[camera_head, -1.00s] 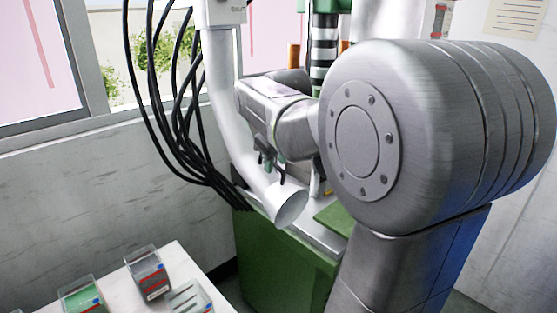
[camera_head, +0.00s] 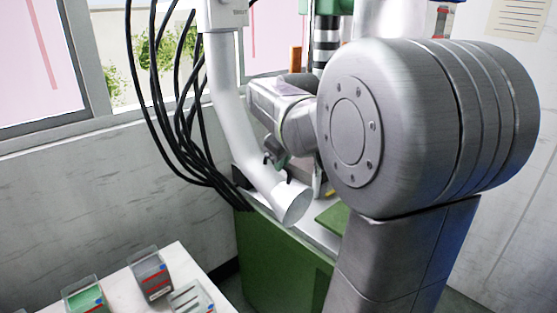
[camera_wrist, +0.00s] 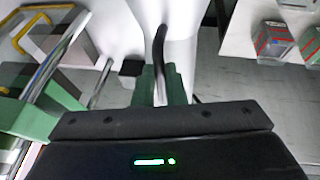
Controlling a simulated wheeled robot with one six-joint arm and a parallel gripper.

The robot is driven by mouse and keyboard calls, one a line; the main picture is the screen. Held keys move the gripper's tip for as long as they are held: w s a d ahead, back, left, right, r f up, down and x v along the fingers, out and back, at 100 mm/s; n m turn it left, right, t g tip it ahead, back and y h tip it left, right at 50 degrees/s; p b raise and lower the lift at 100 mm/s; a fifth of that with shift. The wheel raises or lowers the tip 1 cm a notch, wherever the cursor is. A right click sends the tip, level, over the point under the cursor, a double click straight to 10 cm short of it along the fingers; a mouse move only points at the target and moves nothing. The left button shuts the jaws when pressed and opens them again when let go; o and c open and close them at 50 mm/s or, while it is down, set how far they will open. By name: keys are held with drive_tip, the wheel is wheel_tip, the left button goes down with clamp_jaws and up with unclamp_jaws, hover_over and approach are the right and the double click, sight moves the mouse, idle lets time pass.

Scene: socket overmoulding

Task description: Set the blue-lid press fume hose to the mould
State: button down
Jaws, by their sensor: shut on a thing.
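The white fume hose (camera_head: 226,95) hangs down on the left side of the green press and bends toward the lower right. Its flared open mouth (camera_head: 296,206) is over the press bed. My gripper (camera_head: 277,163) is beside the hose's lower part, shut on a thin dark handle on it. In the wrist view the hose (camera_wrist: 185,55) rises white ahead of my gripper (camera_wrist: 163,85), and the dark curved handle (camera_wrist: 158,45) runs between the green fingers. The mould is not clearly seen; my arm hides much of the press. No blue lid is visible in the head view.
The green press base (camera_head: 280,262) stands below the hose. Black cables (camera_head: 178,120) hang close on the hose's left. A white table (camera_head: 205,272) at the lower left holds several small clear boxes with coloured contents. A window is behind.

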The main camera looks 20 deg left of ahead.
drive_tip(key=w+n+g+y+p, duration=0.1)
drive_tip(key=w+n+p, duration=0.5)
drive_tip(key=w, duration=0.8)
drive_tip(key=shift+w+d+n+g+y, duration=0.2)
drive_tip(key=shift+n+g+y, duration=0.1)
drive_tip(key=shift+n+g, duration=0.5)
drive_tip(key=shift+r, duration=0.15)
drive_tip(key=c, duration=1.5)
unclamp_jaws()
drive_tip(key=shift+w+a, duration=0.1)
drive_tip(key=shift+w, duration=0.05)
drive_tip(key=b+v, duration=0.1)
drive_tip(key=v, duration=1.2)
drive_tip(key=shift+r, duration=0.3)
